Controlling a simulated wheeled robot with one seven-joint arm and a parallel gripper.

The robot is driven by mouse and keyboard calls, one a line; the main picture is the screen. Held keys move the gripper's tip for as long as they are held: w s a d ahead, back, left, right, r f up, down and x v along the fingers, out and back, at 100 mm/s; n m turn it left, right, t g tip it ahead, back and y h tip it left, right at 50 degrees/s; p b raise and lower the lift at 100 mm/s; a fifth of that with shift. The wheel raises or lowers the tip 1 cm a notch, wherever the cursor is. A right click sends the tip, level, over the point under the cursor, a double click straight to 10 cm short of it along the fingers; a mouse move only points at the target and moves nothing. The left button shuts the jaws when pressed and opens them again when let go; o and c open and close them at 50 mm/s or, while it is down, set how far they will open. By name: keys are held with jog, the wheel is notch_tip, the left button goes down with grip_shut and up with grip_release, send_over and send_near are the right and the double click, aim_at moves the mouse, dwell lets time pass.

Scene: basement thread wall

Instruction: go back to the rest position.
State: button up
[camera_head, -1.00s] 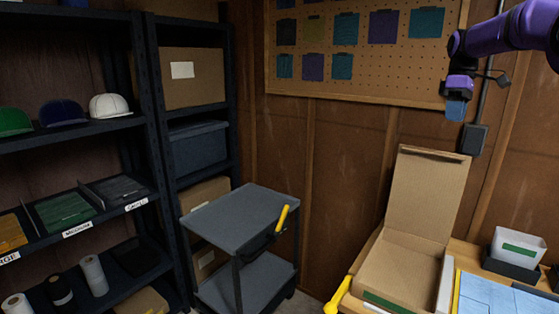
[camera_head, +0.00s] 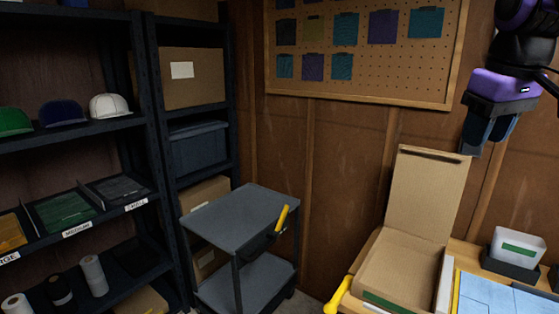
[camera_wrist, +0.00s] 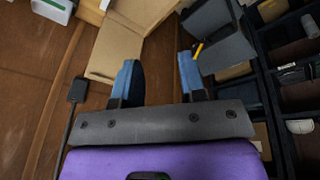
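My gripper (camera_head: 487,131) is at the upper right of the head view, in the air above the table area and to the right of the box's raised lid. Its blue fingers point down. In the wrist view my gripper (camera_wrist: 160,80) shows two blue-padded fingers held well apart, with nothing between them. The gripper is open and empty. Most of my arm is cut off by the picture's right edge.
An open cardboard box (camera_head: 398,268) stands below with its lid up. A white bin (camera_head: 517,247) and light blue sheets (camera_head: 495,293) lie to its right. A grey cart (camera_head: 240,218), dark shelves (camera_head: 148,150) and a pegboard (camera_head: 420,72) stand around. Floor space is little seen.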

jog(key=s+a+f+m+t, duration=0.2)
jog(key=s+f, duration=0.6)
jog(key=s, duration=0.5)
jog(key=shift+f+m, duration=0.4)
jog(key=shift+w, duration=0.1)
dwell(0.4)
